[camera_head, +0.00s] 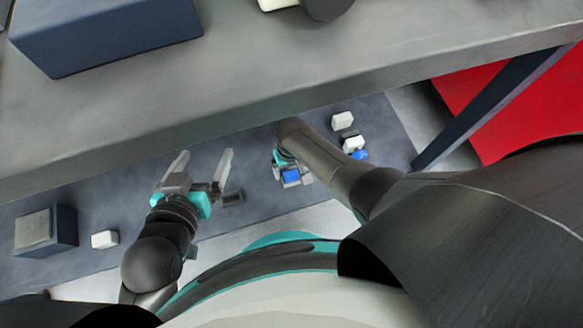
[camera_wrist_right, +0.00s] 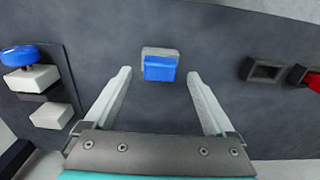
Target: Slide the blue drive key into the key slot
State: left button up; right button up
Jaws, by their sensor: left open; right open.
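The blue key (camera_wrist_right: 160,69) is a small blue block against a pale grey block (camera_wrist_right: 160,51) in the right wrist view. It also shows in the head view (camera_head: 291,176), beside my right gripper. My right gripper (camera_wrist_right: 160,74) is open, its fingers on either side of the blue block with visible gaps. I cannot tell its height above the block. A dark frame with a rectangular opening (camera_wrist_right: 265,71), which looks like the key slot, lies to the right in the wrist view, empty. My left gripper (camera_head: 207,155) is open and empty, near a small dark piece (camera_head: 233,197).
A round blue knob (camera_wrist_right: 18,55) sits by white blocks (camera_wrist_right: 50,115) at the wrist view's left. A red part (camera_wrist_right: 313,80) is at its right edge. A grey table edge (camera_head: 300,104) overhangs the lower board. A navy box (camera_head: 66,227) stands far left.

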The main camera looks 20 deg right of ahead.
aim_at(291, 174)
notch_tip(291, 174, up, 13)
jog(key=p, duration=0.9)
jog(key=shift+p, duration=0.4)
